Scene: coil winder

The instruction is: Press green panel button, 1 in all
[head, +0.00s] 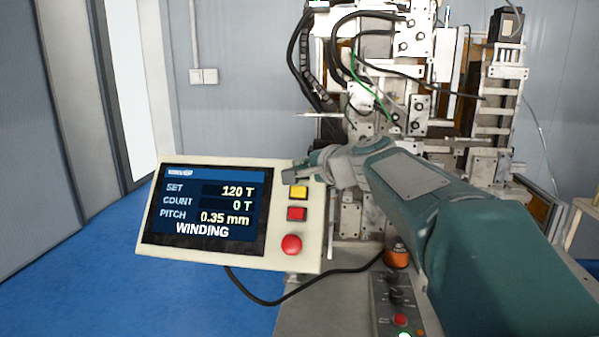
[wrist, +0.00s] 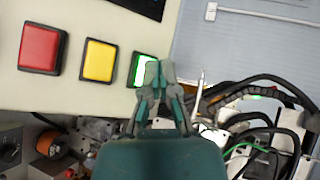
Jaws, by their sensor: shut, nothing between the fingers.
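The green panel button (wrist: 143,70) is a lit square button in a dark frame on the control panel, partly covered by my fingertips in the wrist view. In the head view it is hidden behind my gripper (head: 300,173) at the panel's upper right corner. My gripper (wrist: 156,75) is shut and empty, with its tips over the button's right part; I cannot tell whether they touch it. The cream control panel (head: 216,262) has a screen (head: 208,207) that reads SET 120 T, COUNT 0 T, PITCH 0.35 mm and WINDING.
A yellow button (head: 299,192), a red square button (head: 297,214) and a round red button (head: 291,244) sit below on the panel. The winder machine (head: 400,110) stands behind my arm. A black cable (head: 300,298) hangs under the panel. Blue floor is clear at left.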

